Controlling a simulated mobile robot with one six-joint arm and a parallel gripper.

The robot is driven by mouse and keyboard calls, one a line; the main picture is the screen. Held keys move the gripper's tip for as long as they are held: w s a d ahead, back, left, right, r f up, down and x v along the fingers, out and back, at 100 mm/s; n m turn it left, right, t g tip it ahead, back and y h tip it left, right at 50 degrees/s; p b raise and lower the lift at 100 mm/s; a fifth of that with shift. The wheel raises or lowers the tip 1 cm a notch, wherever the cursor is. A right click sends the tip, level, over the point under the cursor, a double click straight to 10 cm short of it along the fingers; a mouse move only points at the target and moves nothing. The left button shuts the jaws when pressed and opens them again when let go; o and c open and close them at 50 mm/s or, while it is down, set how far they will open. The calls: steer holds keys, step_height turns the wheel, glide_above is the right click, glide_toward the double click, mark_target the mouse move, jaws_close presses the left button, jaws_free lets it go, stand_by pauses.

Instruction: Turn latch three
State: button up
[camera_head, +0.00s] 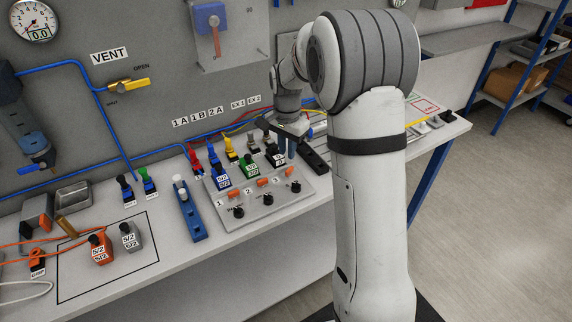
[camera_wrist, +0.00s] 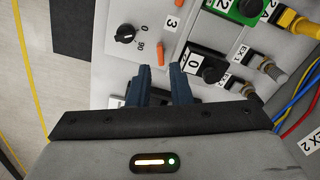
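Latch three is a small orange bar beside the label 3 on the grey panel (camera_head: 262,205). It shows in the head view (camera_head: 290,171) and in the wrist view (camera_wrist: 161,52). Its black knob (camera_wrist: 125,33) with 0 and 90 marks stands to its left in the wrist view. My gripper (camera_head: 286,154) is over the panel's back right part. In the wrist view its two dark blue fingers (camera_wrist: 160,70) are apart with nothing between them. The latch appears just beyond the fingertip gap; the height between them cannot be told.
A black block marked 0 (camera_wrist: 205,68) stands close right of the fingers in the wrist view. Green (camera_head: 250,167) and blue (camera_head: 221,178) blocks stand along the panel's back. Coloured plugs and hoses run behind. A blue bar (camera_head: 190,212) lies left of the panel.

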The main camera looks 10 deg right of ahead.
mark_target(287, 171)
step_height(287, 171, down, 8)
steer(key=shift+r+p, duration=0.15)
steer(key=shift+p, duration=0.3)
jaws_close()
